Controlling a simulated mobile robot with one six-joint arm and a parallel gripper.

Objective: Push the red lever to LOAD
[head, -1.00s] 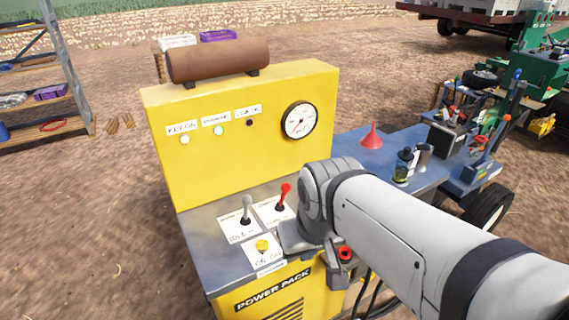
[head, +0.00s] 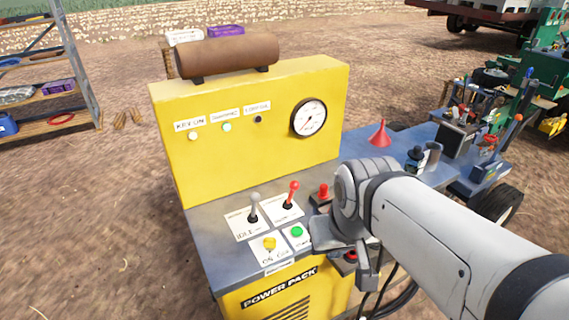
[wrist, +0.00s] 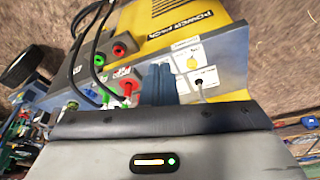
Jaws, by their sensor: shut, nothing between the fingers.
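The red lever (head: 292,193) stands on the grey deck of the yellow power pack (head: 235,135), leaning slightly right in the head view. Its white label is too small to read. My gripper (head: 325,238) is right of and nearer than the lever, over the deck's front right part, with a visible gap between them. In the wrist view its dark blue fingers (wrist: 158,84) are together and empty. The red lever is not clearly visible there, probably hidden behind the fingers or hand.
A grey lever (head: 254,207) marked IDLE stands left of the red lever. A yellow knob (head: 269,243) and a green button (head: 297,231) are in front. A red button (head: 323,191) is beside my wrist. A red funnel (head: 380,136) stands on the bench behind.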

